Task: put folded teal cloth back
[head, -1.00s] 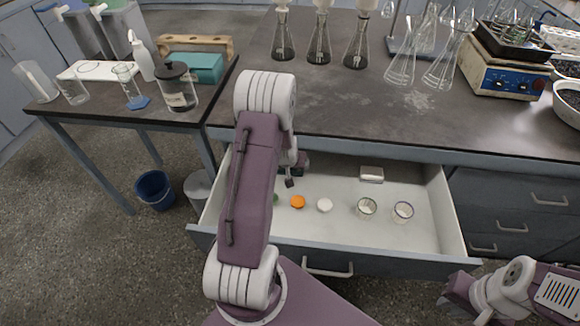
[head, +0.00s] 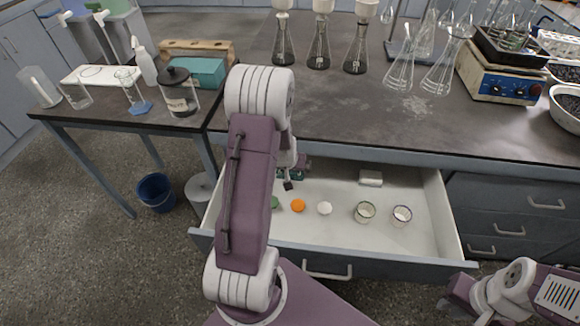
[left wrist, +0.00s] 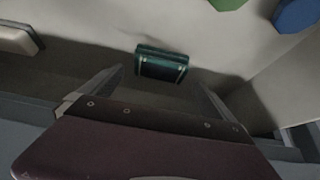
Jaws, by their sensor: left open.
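The folded teal cloth (left wrist: 162,66) is a small dark green-teal bundle in the left wrist view. It lies on the pale drawer floor near a wall. My left gripper (left wrist: 160,80) is open, with a finger on either side of the cloth and a gap at each side. In the head view my left arm reaches down into the open drawer and hides most of the cloth; a bit of teal (head: 299,173) shows beside the wrist. My right gripper (head: 458,292) is at the lower right in the head view, outside the drawer; its fingers are not clear.
The open drawer (head: 330,245) holds green (head: 275,202), orange (head: 298,206) and white (head: 324,208) round items, two small jars (head: 365,212) and a pale block (head: 371,178). The bench edge overhangs its back. A teal box (head: 203,72) stands on the side table.

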